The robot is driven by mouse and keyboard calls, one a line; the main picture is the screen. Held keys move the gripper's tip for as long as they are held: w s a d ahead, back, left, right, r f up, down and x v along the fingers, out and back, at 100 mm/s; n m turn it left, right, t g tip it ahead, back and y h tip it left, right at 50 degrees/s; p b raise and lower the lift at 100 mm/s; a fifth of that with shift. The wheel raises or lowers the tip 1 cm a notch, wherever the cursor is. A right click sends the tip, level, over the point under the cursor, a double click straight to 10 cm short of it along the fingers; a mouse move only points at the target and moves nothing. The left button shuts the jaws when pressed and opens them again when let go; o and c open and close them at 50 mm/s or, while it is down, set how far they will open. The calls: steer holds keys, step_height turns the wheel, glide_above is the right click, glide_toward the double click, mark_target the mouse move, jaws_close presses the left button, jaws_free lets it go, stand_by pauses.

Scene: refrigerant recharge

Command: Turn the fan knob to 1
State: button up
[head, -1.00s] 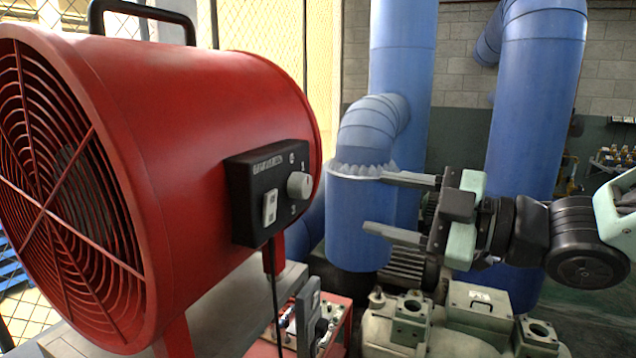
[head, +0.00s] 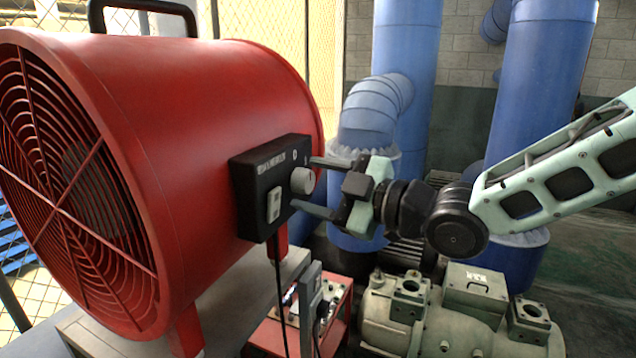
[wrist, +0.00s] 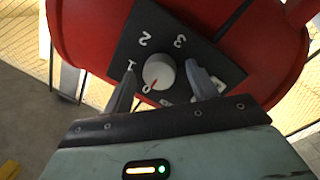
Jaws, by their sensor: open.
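The red fan (head: 200,130) fills the left of the head view. My gripper (head: 312,185) is open, with one finger on each side of the knob. In the wrist view its fingers (wrist: 160,85) flank the knob, with gaps visible; contact is not clear.
Large blue pipes (head: 535,110) stand behind my arm. A pale green compressor (head: 455,310) and a red tray of fittings (head: 335,315) lie below. A black cable (head: 281,290) hangs from the control box. A mesh fence stands behind the fan.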

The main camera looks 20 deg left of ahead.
steer(key=c, duration=1)
